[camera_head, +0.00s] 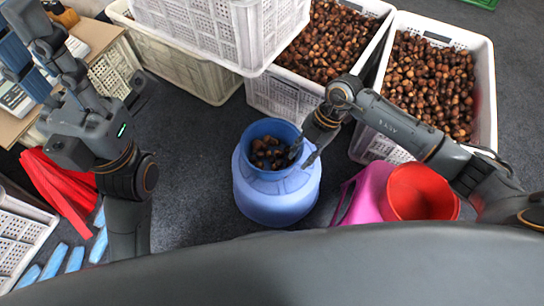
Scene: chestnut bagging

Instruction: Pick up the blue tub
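The blue tub (273,127) is a round, open tub with several brown chestnuts (268,155) in it. It sits upright on top of a wider, lighter blue drum (277,207) in the middle of the view. My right gripper (303,154) reaches down at the tub's right rim, with its fingertips at or over the rim. Whether the fingers are closed on the rim cannot be told. My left arm (92,132) is folded up at the left, well away from the tub, and its fingers do not show clearly.
Crates of chestnuts (482,70) stand behind and to the right, with stacked white crates (225,28) at the back. A red bucket (420,190) and a pink container (369,195) are right of the drum. Red bags (62,185) lie at left. Grey floor (195,190) left of the drum is clear.

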